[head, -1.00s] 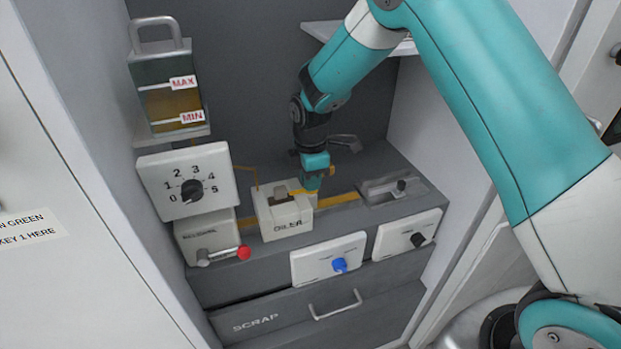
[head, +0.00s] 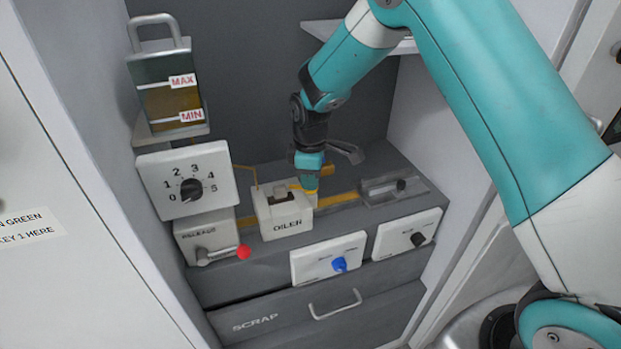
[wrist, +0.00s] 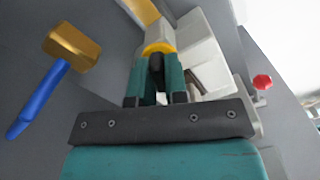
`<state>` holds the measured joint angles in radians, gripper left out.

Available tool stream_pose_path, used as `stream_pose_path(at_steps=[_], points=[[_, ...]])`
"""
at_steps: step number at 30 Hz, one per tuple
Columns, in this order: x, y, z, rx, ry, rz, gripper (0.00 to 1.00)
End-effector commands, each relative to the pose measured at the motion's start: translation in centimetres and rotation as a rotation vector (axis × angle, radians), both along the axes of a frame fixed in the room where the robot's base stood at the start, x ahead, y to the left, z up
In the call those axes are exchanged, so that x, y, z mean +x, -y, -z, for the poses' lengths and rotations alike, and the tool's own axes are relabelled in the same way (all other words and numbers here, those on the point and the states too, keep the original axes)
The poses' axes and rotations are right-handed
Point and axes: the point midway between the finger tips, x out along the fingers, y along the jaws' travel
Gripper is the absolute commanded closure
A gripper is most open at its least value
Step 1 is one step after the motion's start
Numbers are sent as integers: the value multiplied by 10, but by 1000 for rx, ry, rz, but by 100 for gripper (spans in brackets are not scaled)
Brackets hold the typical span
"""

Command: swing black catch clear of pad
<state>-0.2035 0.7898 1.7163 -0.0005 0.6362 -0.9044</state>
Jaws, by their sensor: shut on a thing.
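My gripper (head: 311,190) points down at the right side of the white oiler box (head: 287,225). In the wrist view its teal fingers (wrist: 157,80) are shut on a small black piece, which looks like the black catch (wrist: 157,64). A yellow round part (wrist: 158,47) shows at the fingertips, beside the white box. The oiler's top has a dark opening with a pale piece in it. I cannot make out the pad for certain; the fingers and box hide the area around the catch.
A brass-headed hammer with a blue handle (wrist: 40,95) shows left in the wrist view. A box with a red-knobbed lever (head: 243,253), a dial panel (head: 187,182) and an oil tank (head: 172,95) stand left. A slotted block (head: 393,189) is right. The SCRAP drawer (head: 320,312) is below.

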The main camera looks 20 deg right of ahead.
Motion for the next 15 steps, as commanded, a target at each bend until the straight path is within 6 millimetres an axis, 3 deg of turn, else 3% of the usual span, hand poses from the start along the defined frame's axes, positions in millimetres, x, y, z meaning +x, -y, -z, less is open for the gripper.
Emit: stream_pose_path(at_steps=[15], points=[[1, 0, -1, 0, 2, 492, 100]])
